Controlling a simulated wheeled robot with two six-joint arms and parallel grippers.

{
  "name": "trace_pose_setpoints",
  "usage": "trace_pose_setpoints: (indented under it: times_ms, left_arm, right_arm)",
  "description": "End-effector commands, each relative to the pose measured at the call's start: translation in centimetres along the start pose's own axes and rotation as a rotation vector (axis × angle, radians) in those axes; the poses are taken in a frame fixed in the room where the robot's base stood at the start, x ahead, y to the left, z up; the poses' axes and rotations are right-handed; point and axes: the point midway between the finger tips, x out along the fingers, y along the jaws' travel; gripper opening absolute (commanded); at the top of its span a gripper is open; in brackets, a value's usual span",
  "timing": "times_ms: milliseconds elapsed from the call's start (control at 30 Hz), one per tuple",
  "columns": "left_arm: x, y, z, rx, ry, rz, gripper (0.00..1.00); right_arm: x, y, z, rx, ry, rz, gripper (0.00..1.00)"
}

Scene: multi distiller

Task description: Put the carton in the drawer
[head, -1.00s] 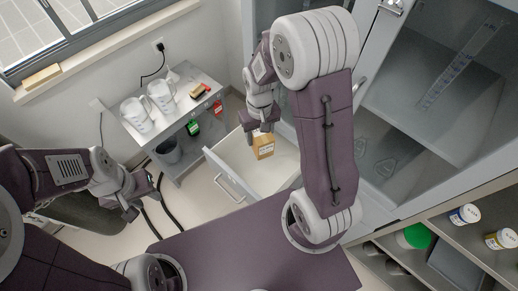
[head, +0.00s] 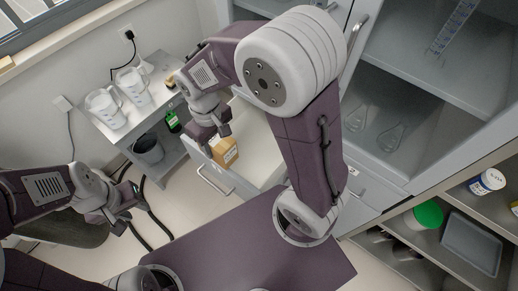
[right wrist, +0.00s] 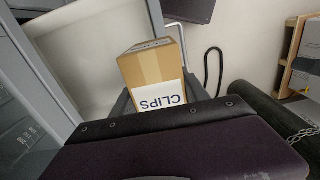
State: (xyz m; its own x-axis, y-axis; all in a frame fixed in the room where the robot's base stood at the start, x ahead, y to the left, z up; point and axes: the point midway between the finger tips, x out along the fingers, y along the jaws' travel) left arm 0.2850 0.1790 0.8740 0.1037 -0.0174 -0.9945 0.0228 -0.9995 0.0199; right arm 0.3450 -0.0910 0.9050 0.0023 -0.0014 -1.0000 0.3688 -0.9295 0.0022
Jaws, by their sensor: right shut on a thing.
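A brown carton (head: 226,153) with a white label is held by my right gripper (head: 214,135). In the right wrist view the carton (right wrist: 158,80) reads "CLIPS" and sits between the fingers. The white drawer (head: 262,160) is pulled open below it, with a handle (head: 214,181) on its front. In the head view the carton overlaps the drawer's front edge; its height above the drawer is hard to tell. In the right wrist view the drawer (right wrist: 90,65) lies left of the carton. My left gripper (head: 130,207) looks open and empty, left of the drawer.
A grey side table (head: 165,108) with measuring jugs (head: 133,85) and a green bottle (head: 172,121) stands left of the drawer. A glass-fronted cabinet (head: 400,120) rises at the right. Shelves with jars (head: 487,182) are at the lower right.

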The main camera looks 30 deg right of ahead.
Motion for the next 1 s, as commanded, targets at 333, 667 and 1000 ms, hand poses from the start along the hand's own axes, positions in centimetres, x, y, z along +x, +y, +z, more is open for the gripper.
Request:
trace_pose_setpoints:
  times_ms: [333,667,1000]
  left_arm:
    - [0.3,0.0,0.0,0.0,0.001,0.0,0.36]
    - [-0.1,0.0,0.0,0.0,0.001,0.0,0.36]
    - [0.4,0.0,0.0,0.0,0.001,0.0,0.36]
  right_arm:
    - [0.3,3.0,-0.1,-0.005,0.0,0.0,0.01]
    - [0.3,13.3,-0.2,-0.008,0.0,0.0,0.01]
    - [3.0,17.6,-0.2,-0.016,-0.005,-0.003,0.01]
